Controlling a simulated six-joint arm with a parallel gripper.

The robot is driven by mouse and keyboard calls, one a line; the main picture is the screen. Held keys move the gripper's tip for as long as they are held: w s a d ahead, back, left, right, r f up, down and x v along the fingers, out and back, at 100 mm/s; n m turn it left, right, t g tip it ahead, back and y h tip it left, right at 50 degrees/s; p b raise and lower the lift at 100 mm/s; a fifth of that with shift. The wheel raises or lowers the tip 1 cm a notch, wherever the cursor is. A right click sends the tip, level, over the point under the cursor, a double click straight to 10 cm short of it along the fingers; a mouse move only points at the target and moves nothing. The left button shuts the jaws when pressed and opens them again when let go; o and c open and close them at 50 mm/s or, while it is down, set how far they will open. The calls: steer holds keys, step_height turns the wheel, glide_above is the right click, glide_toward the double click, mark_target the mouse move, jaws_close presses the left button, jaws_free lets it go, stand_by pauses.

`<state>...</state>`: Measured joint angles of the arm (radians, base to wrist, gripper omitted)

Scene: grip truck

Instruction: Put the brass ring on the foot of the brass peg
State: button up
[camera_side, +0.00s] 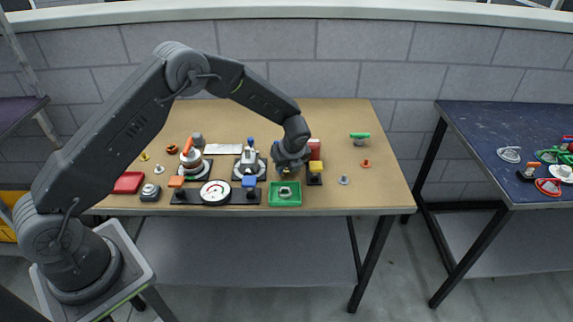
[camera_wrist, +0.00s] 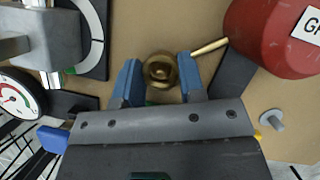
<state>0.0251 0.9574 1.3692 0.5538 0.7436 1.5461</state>
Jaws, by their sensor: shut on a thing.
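My gripper (camera_side: 287,169) is low over the right part of the table, behind the green tray. In the wrist view its two blue fingers (camera_wrist: 157,62) are closed on a round brass piece with a dark middle, which I take to be the brass ring (camera_wrist: 160,71). A thin brass rod (camera_wrist: 209,47), perhaps the brass peg, slants up to the right from beside the right fingertip towards the red cylinder. Its foot is not clear. Whether the ring is around any peg or touches the table cannot be told. In the side view the gripper mostly hides them.
A red cylinder (camera_wrist: 279,32) stands close on the right. A grey peg (camera_wrist: 271,120) is at lower right. A dial gauge (camera_side: 215,192) and a green tray (camera_side: 284,203) lie along the front edge. A grey clamp fixture (camera_side: 250,163) stands left of the gripper.

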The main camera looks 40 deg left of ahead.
steer(key=shift+f, duration=0.2)
stand_by(0.3)
steer(key=o, duration=1)
steer(key=shift+o, duration=0.4)
steer(key=shift+o, duration=1.2)
steer(key=shift+r, duration=0.1)
steer(key=shift+r, duration=3.65)
